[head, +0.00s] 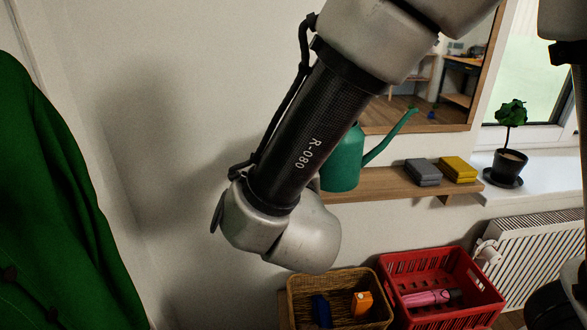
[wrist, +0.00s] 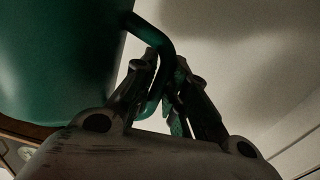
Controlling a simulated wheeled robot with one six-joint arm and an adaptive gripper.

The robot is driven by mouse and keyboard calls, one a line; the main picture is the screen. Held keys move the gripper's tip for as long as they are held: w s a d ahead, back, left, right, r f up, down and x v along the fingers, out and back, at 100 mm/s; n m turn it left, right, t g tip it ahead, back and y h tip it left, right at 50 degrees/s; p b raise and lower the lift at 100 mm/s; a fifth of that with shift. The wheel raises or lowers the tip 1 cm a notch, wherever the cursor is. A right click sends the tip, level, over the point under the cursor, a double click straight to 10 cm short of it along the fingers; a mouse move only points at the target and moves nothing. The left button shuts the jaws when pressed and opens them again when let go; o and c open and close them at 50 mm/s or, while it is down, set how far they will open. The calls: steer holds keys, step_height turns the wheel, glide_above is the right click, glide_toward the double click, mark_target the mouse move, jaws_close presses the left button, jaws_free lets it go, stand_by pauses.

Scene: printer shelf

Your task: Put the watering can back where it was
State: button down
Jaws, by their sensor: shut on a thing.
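The green watering can (head: 342,168) shows in the head view at the left end of the wooden wall shelf (head: 400,184), partly hidden behind my arm. Its spout points up and to the right. I cannot tell whether its base touches the shelf. In the wrist view the can's body (wrist: 60,60) fills the upper left. My gripper (wrist: 168,75) is shut on the can's dark green handle, with a finger on each side of it. My gripper is hidden behind my arm in the head view.
A grey block (head: 423,172) and a yellow block (head: 459,169) lie on the shelf to the right. A potted plant (head: 510,160) stands on the windowsill. A wicker basket (head: 296,312) and a red crate (head: 440,315) are below. A green garment (head: 60,220) is at left.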

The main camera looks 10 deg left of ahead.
steer(key=x, duration=0.9)
steer(key=shift+w+a+f, duration=0.1)
steer(key=shift+w+f, duration=0.05)
steer(key=shift+f, duration=1.45)
steer(key=shift+w+a+f, duration=0.1)
steer(key=shift+w+f, duration=0.05)
steer(key=shift+f, duration=1.45)
steer(key=shift+w+f, duration=0.2)
steer(key=shift+f, duration=0.1)
steer(key=c, duration=1.4)
jaws_free()
steer(key=shift+f, duration=0.1)
steer(key=shift+c, duration=0.2)
